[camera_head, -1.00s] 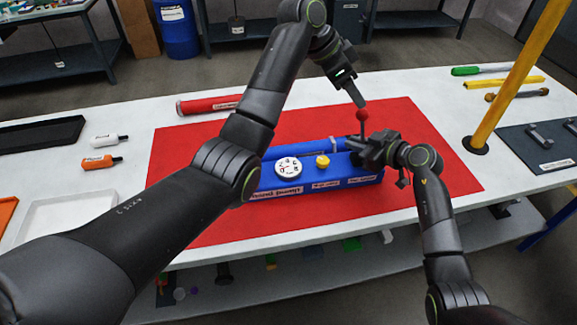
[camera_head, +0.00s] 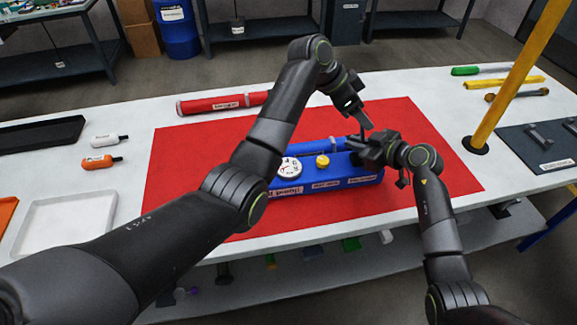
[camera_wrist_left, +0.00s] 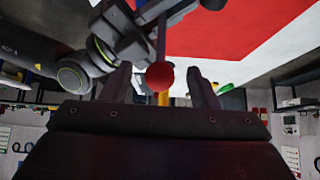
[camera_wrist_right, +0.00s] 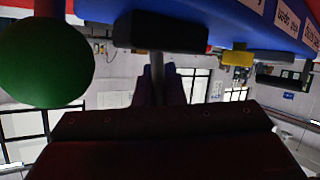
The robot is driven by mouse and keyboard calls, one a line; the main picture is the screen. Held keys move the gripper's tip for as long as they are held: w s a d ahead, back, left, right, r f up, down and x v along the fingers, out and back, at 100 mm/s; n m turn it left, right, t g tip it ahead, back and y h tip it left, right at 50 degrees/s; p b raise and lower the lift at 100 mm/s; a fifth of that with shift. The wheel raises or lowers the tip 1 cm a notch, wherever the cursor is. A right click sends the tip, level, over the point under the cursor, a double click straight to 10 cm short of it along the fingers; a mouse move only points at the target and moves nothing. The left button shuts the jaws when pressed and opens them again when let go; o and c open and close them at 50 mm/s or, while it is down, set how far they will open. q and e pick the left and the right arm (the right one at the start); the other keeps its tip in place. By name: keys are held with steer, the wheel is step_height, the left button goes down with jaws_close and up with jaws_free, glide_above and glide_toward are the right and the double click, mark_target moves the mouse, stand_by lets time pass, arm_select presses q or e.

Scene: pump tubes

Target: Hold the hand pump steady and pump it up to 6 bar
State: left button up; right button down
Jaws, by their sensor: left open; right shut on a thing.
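The blue hand pump (camera_head: 345,181) lies on the red mat (camera_head: 200,165), with a white round gauge (camera_head: 287,168) partly behind my left arm and a yellow knob (camera_head: 322,160). The gauge reading is too small to tell. My left gripper (camera_head: 365,124) is open above the pump's right end. The red ball knob (camera_wrist_left: 159,76) shows between its spread fingers in the left wrist view; the head view hides it. My right gripper (camera_head: 361,154) is shut at the pump's right end, on a grey bar (camera_wrist_right: 158,84) below a black block (camera_wrist_right: 160,32). A green ball (camera_wrist_right: 44,63) is close beside it.
A red tube (camera_head: 224,104) lies behind the mat's left part. The mat's front is clear.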

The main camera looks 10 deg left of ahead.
arm_select(q)
steer(key=shift+x, duration=0.95)
steer(key=shift+c, duration=0.4)
steer(key=c, duration=1)
